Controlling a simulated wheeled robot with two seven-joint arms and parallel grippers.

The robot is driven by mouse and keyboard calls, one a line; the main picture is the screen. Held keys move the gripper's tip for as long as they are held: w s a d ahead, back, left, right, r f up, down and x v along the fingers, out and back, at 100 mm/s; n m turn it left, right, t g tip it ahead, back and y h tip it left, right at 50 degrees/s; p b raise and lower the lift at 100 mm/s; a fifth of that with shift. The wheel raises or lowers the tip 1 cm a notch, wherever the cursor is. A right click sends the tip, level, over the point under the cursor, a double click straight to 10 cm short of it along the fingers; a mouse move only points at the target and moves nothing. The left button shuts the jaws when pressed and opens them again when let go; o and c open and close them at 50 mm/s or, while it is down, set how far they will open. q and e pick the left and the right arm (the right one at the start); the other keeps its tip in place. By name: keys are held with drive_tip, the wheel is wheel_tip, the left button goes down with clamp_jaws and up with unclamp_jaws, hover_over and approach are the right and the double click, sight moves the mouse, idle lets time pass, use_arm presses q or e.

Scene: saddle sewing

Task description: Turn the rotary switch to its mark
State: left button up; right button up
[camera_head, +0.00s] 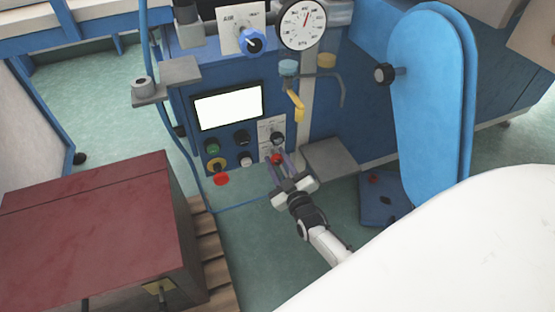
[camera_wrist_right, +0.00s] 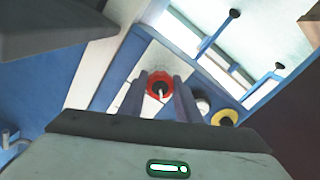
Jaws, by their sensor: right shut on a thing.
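The rotary switch shows in the head view as a small red part (camera_head: 276,158) low on the white plate of the blue control panel. In the right wrist view it is a red ring (camera_wrist_right: 154,78) with a dark centre and a pale pointer line. My right gripper (camera_head: 279,162) reaches up to it from below right. In the right wrist view the fingers (camera_wrist_right: 161,90) stand on either side of the switch, shut on it. The mark is too small to make out. My left gripper is not in view.
A black knob (camera_head: 278,138) sits just above the switch. Several buttons, including a yellow-ringed one (camera_head: 216,164), lie to the left below a white screen (camera_head: 229,106). A yellow lever (camera_head: 296,105) hangs above right. A grey shelf (camera_head: 331,158) juts out at right.

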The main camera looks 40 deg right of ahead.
drive_tip(key=shift+f+n, duration=0.1)
drive_tip(key=shift+n, duration=0.3)
drive_tip(key=o, duration=1.1)
drive_tip(key=shift+c, duration=0.2)
drive_tip(key=shift+s+a, duration=0.1)
drive_tip(key=shift+s, duration=0.1)
use_arm(q)
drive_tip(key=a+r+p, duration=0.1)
drive_tip(key=p, duration=0.1)
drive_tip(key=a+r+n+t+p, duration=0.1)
drive_tip(key=p, duration=0.1)
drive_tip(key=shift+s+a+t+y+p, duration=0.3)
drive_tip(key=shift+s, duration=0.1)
use_arm(e)
drive_tip(key=v, duration=1)
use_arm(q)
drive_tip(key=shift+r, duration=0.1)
use_arm(e)
drive_tip(key=shift+w, duration=0.1)
